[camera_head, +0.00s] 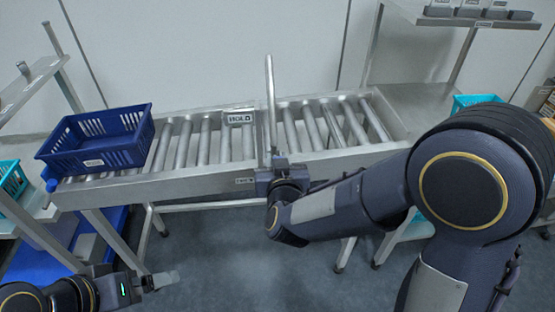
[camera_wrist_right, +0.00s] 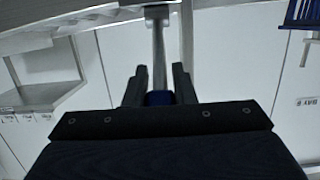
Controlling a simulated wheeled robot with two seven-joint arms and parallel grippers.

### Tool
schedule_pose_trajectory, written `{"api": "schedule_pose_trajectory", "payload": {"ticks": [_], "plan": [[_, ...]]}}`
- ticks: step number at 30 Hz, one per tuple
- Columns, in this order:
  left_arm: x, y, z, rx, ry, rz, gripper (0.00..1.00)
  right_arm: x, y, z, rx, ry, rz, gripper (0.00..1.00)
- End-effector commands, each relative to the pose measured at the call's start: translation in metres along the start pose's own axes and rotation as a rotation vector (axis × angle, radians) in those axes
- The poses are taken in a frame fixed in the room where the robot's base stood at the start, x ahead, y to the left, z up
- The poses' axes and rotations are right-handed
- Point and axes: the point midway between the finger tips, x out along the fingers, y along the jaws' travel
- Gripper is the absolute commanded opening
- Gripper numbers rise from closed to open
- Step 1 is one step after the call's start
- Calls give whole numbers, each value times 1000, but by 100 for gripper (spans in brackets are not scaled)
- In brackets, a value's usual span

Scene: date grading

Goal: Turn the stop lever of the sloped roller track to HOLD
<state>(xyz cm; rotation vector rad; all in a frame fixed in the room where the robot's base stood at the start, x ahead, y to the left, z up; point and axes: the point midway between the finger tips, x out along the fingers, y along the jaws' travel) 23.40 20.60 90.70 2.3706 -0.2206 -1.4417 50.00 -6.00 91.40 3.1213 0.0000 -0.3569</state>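The sloped roller track (camera_head: 200,184) crosses the head view, with a HOLD sign (camera_head: 238,118) on its far side and a smaller label (camera_head: 244,180) on its near rail. The stop lever (camera_wrist_right: 159,50) shows in the right wrist view as a metal stem with a blue grip. My right gripper (camera_head: 276,172) is at the near rail beside that label; in the right wrist view its fingers (camera_wrist_right: 160,82) stand on both sides of the blue grip, which fills the gap. The head view hides the grip. My left gripper (camera_head: 162,281) is low at the left, away from the track, its opening unclear.
A blue crate (camera_head: 92,163) sits on the track's left end. A tall metal bar (camera_head: 270,95) rises by the track's middle. Shelves stand at left (camera_head: 30,80) and upper right (camera_head: 470,20). The floor before the track (camera_head: 215,260) is clear.

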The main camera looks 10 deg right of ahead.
Motion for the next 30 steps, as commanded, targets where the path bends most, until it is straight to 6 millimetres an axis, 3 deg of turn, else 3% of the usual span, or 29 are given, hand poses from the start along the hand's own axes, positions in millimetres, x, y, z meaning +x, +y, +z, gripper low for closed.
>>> {"api": "schedule_pose_trajectory", "payload": {"ticks": [3, 12, 24, 30], "plan": [[0, 0, 0, 0, 0, 0, 100, 0, 0, 0, 0, 0, 0, 34], [0, 0, 0, 0, 0, 0, 100, -4, 0, 0, 0, 1, -1, 34], [-7, 3, -4, 0, 0, 0, 100, -65, -1, -1, 1, 1, -4, 34], [-8, 4, -4, 0, 0, 0, 100, -78, 0, 0, 0, 1, 0, 34]]}}
